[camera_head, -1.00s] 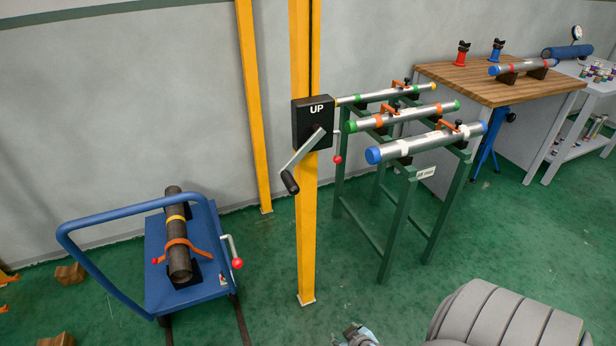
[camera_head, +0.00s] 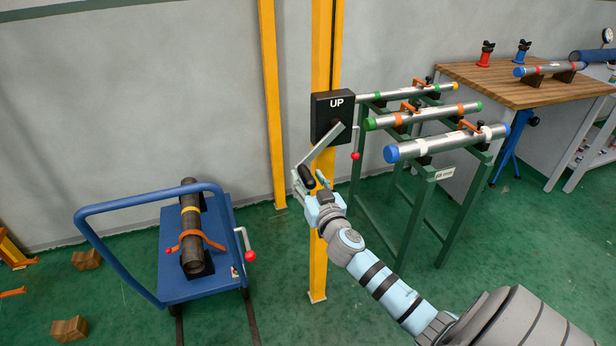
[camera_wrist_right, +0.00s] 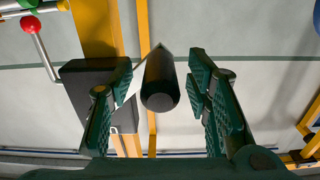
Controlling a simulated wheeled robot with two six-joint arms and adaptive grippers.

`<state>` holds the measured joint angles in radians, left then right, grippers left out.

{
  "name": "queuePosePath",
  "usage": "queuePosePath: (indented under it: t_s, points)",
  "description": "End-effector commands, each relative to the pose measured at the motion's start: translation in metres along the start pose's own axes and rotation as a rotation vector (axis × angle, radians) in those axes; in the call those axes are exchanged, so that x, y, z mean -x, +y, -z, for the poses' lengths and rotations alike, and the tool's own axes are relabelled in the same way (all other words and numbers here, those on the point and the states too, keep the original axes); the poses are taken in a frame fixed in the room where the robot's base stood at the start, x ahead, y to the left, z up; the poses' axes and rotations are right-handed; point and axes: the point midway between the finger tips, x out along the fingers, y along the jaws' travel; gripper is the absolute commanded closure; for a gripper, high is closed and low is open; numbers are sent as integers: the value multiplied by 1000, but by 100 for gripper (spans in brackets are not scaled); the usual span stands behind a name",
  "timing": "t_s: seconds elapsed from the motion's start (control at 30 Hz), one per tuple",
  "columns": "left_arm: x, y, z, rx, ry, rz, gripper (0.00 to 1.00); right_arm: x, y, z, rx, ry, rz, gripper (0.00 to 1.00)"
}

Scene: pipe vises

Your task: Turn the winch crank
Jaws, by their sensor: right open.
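The black winch box (camera_head: 325,122) marked UP is fixed to a yellow post. Its grey crank arm (camera_head: 327,150) slants down to the left and ends in a black handle (camera_head: 306,177). My right gripper (camera_head: 309,184) is at this handle, reaching from below right. In the right wrist view the handle (camera_wrist_right: 160,82) stands between the two open fingers (camera_wrist_right: 158,76), with a gap visible on either side. The winch box (camera_wrist_right: 92,95) shows behind the left finger there. A lever with a red knob (camera_head: 355,156) hangs at the box's right side. My left gripper is not in view.
A blue cart (camera_head: 172,290) with a strapped pipe (camera_head: 191,245) stands at the left. A green rack (camera_head: 420,215) with several pipes is close to the right of the post. A wooden workbench (camera_head: 480,75) stands farther right. Wood blocks lie on the floor at left.

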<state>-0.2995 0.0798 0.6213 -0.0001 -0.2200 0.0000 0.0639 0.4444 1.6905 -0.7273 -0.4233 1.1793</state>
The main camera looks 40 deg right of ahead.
Motion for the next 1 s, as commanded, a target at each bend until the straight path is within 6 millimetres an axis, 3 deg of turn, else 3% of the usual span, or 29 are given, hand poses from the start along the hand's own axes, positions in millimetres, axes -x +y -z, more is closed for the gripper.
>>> queuePosePath:
  t_s: [0.13, 0.37, 0.63, 1.0]
  points:
    - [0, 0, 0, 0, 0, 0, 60, -11, 0, 0, -1, 0, 0, 55]
    - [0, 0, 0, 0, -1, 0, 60, -12, 0, 0, -1, -1, 0, 55]
    - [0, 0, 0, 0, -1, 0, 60, -12, 0, 0, -1, -1, 0, 98]
    - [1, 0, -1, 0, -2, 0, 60, -12, -2, 1, -11, -1, 2, 100]
